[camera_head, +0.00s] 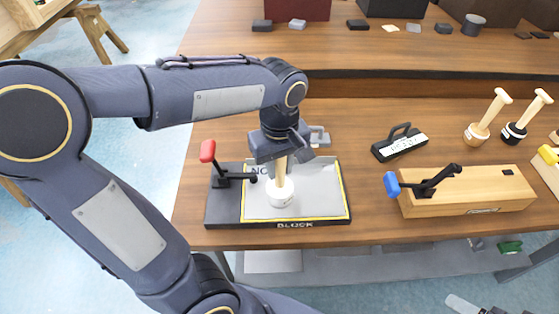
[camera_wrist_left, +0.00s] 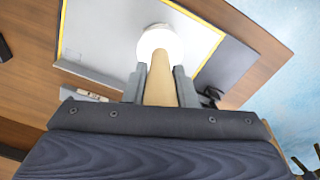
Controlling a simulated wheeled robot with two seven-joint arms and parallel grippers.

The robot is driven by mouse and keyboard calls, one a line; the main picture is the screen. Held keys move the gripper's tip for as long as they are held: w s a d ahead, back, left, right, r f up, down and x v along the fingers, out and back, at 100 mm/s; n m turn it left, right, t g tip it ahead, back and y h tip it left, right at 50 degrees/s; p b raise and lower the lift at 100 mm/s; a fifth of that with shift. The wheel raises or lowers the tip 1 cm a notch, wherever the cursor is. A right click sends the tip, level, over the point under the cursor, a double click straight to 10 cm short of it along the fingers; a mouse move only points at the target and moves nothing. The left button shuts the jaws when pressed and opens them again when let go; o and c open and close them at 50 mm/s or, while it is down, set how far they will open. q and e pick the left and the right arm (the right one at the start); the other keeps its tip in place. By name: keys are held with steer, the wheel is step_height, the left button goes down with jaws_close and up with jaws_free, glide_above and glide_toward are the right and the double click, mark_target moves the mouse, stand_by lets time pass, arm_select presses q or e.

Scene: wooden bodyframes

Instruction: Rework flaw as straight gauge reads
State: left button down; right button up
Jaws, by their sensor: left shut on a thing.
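My left gripper (camera_head: 283,158) is shut on the pale wooden handle of a tool with a round white head (camera_head: 281,192). The tool is upright, head down, over the grey plate (camera_head: 318,190) of a yellow-edged black fixture marked BLOCK. I cannot tell whether the head touches the plate. In the left wrist view the handle (camera_wrist_left: 160,88) runs between both fingers to the white head (camera_wrist_left: 161,42). A black block with a handle and white label (camera_head: 400,143) lies on the table to the right. I cannot tell which thing is the straight gauge.
A red-handled clamp (camera_head: 208,152) stands at the fixture's left. A wooden block (camera_head: 480,192) with a blue-handled clamp (camera_head: 392,184) sits at the right. Tan-headed (camera_head: 477,133) and black-headed (camera_head: 514,133) tools stand behind it. Bare tabletop (camera_head: 362,215) lies between fixture and block.

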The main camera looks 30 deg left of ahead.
arm_select(q)
step_height(320, 180, up, 9)
steer(key=p, duration=0.7)
steer(key=shift+p, duration=0.4)
steer(key=shift+f, duration=0.1)
steer(key=s+d+r+p, duration=0.1)
steer(key=s+d+r, duration=0.1)
steer(key=s+d, duration=0.2)
steer(key=s, duration=0.3)
steer(key=shift+s+d+p, duration=0.3)
steer(key=shift+d, duration=0.05)
